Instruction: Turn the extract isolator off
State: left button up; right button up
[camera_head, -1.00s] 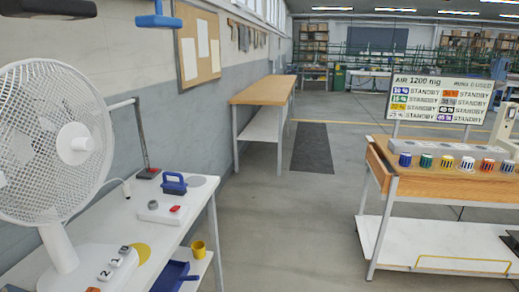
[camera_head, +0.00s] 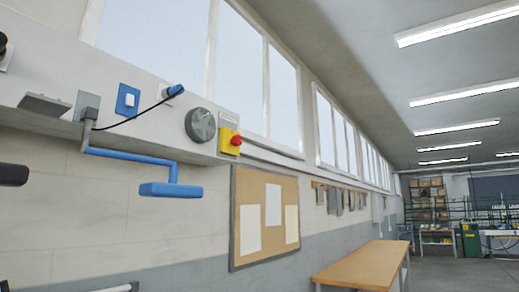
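A yellow box with a red knob (camera_head: 230,142) is fixed at the right end of the raised wall ledge, below the windows. It looks like the isolator. A small pale label plate, too small to read, sits just above it. The knob is seen from the side, so I cannot tell which position it is in. Neither of my grippers is in view.
Left of the yellow box are a round grey fitting (camera_head: 200,125), a blue-framed switch (camera_head: 128,99) and a black cable. A blue arm (camera_head: 171,189) juts out below the ledge. A pinboard (camera_head: 264,216) hangs below; a wooden-topped bench (camera_head: 362,264) stands at lower right.

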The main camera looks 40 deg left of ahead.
aim_at(237, 141)
jog(key=i+j+u, duration=0.1)
jog(key=i+u, duration=0.8)
jog(key=i+l+u, duration=0.25)
jog(key=u, duration=0.2)
jog(key=i+l, duration=0.05)
jog(key=i, duration=0.1)
